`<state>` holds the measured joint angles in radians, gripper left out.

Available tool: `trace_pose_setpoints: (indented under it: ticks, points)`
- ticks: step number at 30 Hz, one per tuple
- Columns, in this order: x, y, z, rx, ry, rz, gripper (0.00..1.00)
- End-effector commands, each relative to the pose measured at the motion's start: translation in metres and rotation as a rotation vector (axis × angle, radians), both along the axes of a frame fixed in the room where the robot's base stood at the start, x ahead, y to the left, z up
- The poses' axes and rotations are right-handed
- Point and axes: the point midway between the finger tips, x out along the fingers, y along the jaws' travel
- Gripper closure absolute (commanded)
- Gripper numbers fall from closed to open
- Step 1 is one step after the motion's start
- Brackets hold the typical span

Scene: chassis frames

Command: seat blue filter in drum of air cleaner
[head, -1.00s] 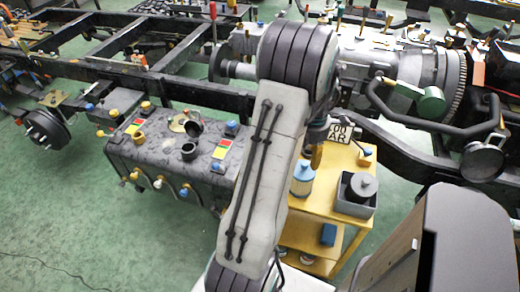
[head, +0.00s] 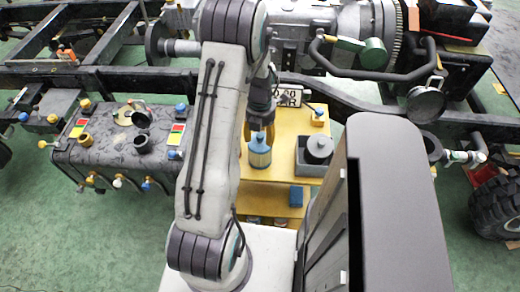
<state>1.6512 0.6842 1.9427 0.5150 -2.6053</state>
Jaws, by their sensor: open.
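The blue filter (head: 259,158) is a light blue and white cylinder standing upright on the yellow cart (head: 277,172). The inside of this drum cannot be made out.
The black chassis rail (head: 365,101) and a dark bent pipe (head: 385,73) lie behind the cart.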

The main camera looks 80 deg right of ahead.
Motion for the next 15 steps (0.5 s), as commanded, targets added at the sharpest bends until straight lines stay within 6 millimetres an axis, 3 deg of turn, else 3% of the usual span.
trace_pose_setpoints:
  ticks: [12,15]
  points:
    - [0.0002,0.0000,-0.0063,-0.001,0.001,0.000,0.47]
    - [0.0002,0.0000,-0.0062,-0.001,0.001,0.000,0.56]
